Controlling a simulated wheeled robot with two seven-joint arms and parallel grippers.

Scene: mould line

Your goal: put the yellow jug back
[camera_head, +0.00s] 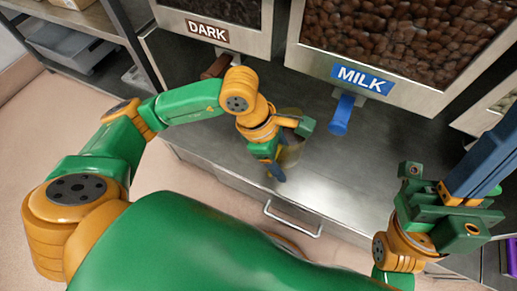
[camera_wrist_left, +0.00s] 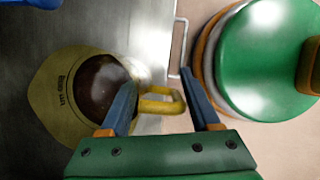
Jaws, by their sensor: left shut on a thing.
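The yellow jug (camera_wrist_left: 45,104) shows at the left of the left wrist view, seen from above, with dark brown contents and small dark lettering on its rim. Its yellow handle (camera_wrist_left: 160,106) lies between the two blue fingers of my left gripper (camera_wrist_left: 158,70), which is shut on it. In the head view the jug (camera_head: 291,154) is mostly hidden behind my left gripper (camera_head: 276,168), over the front of the steel counter. My right gripper (camera_head: 490,150) is at the right edge of the head view; its fingertips are cut off or unclear.
The steel counter (camera_head: 340,175) is mostly clear. Above it are bins labelled DARK (camera_head: 208,31) and MILK (camera_head: 362,79), with a brown spout (camera_head: 217,66) and a blue spout (camera_head: 341,115). A drawer handle (camera_head: 292,221) juts from the counter front. Shelving stands at the far left.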

